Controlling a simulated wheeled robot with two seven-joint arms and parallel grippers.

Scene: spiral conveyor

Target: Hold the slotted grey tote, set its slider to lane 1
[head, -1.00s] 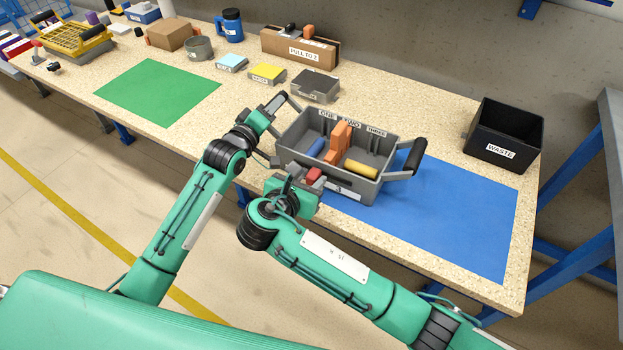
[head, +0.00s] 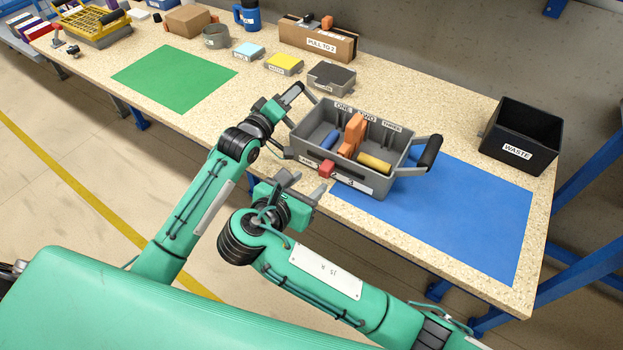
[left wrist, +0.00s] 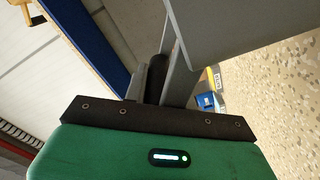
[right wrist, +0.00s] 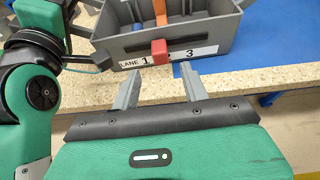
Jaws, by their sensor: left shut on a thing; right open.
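The slotted grey tote (head: 393,182) stands upright at the blue mat's left edge, with lanes labelled ONE, TWO and THREE. An orange divider (head: 355,132) stands inside, between a blue cylinder (head: 329,140) and a yellow cylinder (head: 374,163). The red slider (head: 326,169) is on the tote's front; in the right wrist view the slider (right wrist: 159,50) sits between the printed 1 and 3. My left gripper (head: 292,94) is shut on the tote's left handle, the grip mostly hidden. My right gripper (head: 308,183) is open and empty, in front of the slider and apart from it.
A black WASTE bin (head: 520,138) stands at the right. A cardboard box (head: 318,42) and small coloured boxes line the back. The green mat (head: 174,78) is bare, and the blue mat (head: 460,220) is clear right of the tote.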

